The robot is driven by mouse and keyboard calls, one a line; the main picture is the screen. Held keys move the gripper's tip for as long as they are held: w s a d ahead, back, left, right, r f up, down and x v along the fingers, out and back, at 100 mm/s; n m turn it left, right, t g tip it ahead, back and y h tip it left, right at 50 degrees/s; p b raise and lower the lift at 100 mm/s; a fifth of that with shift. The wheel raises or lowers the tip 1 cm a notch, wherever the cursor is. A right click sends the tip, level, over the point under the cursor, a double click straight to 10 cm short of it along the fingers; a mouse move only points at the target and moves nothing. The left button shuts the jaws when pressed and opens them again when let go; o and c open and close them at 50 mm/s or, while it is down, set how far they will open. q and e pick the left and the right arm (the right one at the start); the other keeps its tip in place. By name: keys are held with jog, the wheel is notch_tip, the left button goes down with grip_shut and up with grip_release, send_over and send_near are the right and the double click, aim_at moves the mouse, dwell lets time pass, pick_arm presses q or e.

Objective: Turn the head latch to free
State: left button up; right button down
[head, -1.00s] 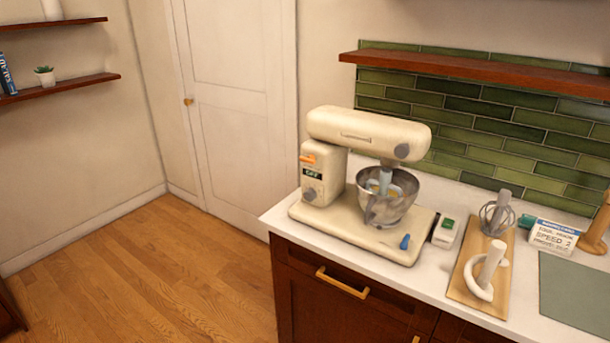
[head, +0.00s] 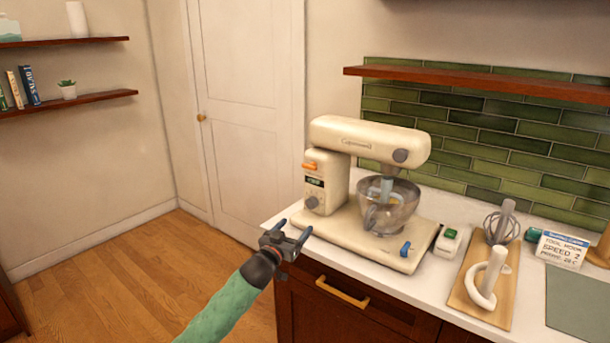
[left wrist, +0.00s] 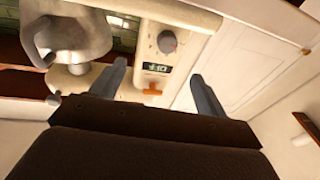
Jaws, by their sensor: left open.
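The cream stand mixer (head: 370,140) stands on the white counter with its head level above the base. The head latch, a small orange lever (head: 310,166), sits on the upper side of the mixer's column. It also shows in the left wrist view, where the orange lever (left wrist: 152,92) appears between my fingers but beyond them. My left gripper (head: 293,230) is open and empty, below and to the left of the latch and apart from the mixer. Its two fingers show in the left wrist view (left wrist: 158,70). My right gripper is in neither view.
A steel bowl (head: 392,212) sits under the mixer head. A blue lever (head: 405,249) is on the base. A small white box with a green top (head: 448,241), a wooden board (head: 470,305) with mixer tools and a printed card (head: 562,250) stand to the right. Open floor lies left.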

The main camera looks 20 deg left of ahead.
aim_at(308, 168)
pick_arm(q)
jog(key=w+r+h, duration=0.1)
jog(key=w+r, duration=0.2)
jog(key=r, duration=0.1)
jog(key=w+r+m+t+h+p, duration=0.1)
jog(key=w+r, duration=0.2)
jog(key=r, duration=0.2)
jog(key=w+r+m+t+h+p, duration=0.1)
jog(key=w+r, duration=0.2)
jog(key=r, duration=0.2)
jog(key=shift+w+r+h, duration=0.2)
jog(key=shift+w+h, duration=0.2)
jog(key=shift+w+d+r, duration=0.1)
jog(key=shift+w+d, duration=0.1)
jog(key=shift+w, duration=0.2)
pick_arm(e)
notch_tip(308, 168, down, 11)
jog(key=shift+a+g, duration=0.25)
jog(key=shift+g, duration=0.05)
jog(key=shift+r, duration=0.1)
pick_arm(q)
jog(key=c, duration=1)
